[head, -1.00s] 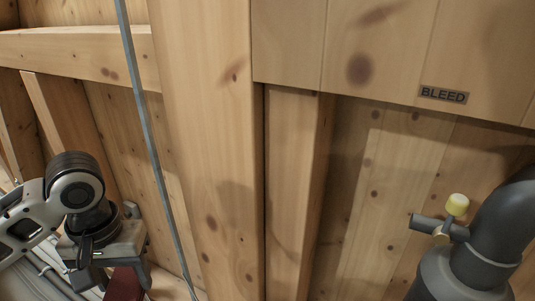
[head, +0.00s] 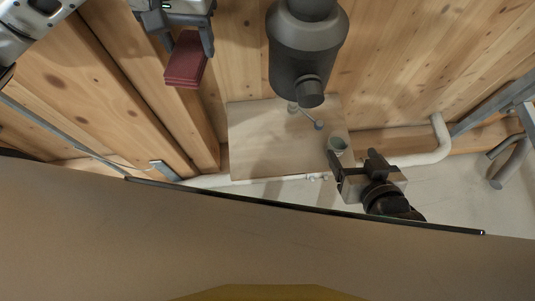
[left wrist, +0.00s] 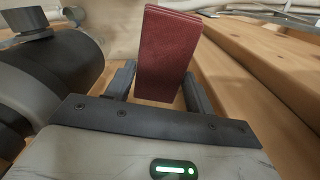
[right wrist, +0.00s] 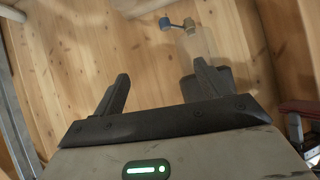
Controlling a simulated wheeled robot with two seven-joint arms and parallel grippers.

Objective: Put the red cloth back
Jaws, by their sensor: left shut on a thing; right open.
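The red cloth (head: 187,62) is folded into a flat block. My left gripper (head: 184,38) is shut on it, high in the head view, and holds it in front of the wooden wall. In the left wrist view the cloth (left wrist: 168,55) stands up between the two fingers (left wrist: 158,84), its layered edge at the top.
A white pipe (head: 430,155) runs along the wall's foot. A broad tan surface (head: 200,235) with a dark edge fills the foreground.

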